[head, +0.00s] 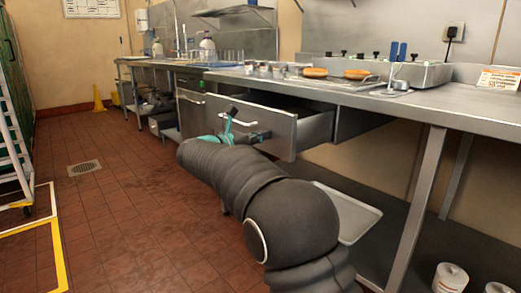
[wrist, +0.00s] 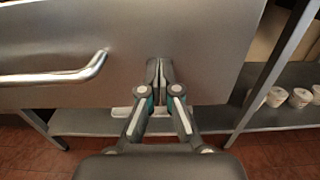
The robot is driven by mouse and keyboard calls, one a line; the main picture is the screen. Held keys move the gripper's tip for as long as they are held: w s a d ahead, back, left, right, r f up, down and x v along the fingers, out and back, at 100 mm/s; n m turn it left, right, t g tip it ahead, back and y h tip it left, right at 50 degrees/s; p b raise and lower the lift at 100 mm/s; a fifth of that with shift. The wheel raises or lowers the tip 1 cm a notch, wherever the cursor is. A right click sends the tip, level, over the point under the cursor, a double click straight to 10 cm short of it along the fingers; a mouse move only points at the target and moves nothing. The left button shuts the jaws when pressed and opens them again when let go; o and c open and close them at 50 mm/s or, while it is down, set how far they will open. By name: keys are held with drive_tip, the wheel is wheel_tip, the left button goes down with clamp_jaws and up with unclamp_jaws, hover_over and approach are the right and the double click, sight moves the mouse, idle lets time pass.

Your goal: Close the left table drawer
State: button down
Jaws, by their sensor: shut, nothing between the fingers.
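An open drawer with a steel front (head: 280,133) sticks out from under the steel table in the head view. Its box shows behind the front, on the right side. In the wrist view the drawer front (wrist: 208,45) fills the upper part, with its bar handle (wrist: 60,76) at left. My gripper (wrist: 160,64) is shut and empty, fingertips at the front, right of the handle. I cannot tell whether they touch it. In the head view my gripper (head: 262,135) is partly hidden by my arm.
The steel table (head: 430,103) carries pies (head: 356,74), cups and a fryer-like unit. A lower shelf (wrist: 85,124) runs beneath, with white tubs (wrist: 299,97) at right. A table leg (head: 417,205) stands at right.

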drive_tip(key=x, duration=1.9)
drive_tip(key=shift+w+d+p, duration=0.2)
drive_tip(key=shift+w+p, duration=0.15)
drive_tip(key=shift+d+r, duration=0.1)
drive_tip(key=shift+d, duration=0.05)
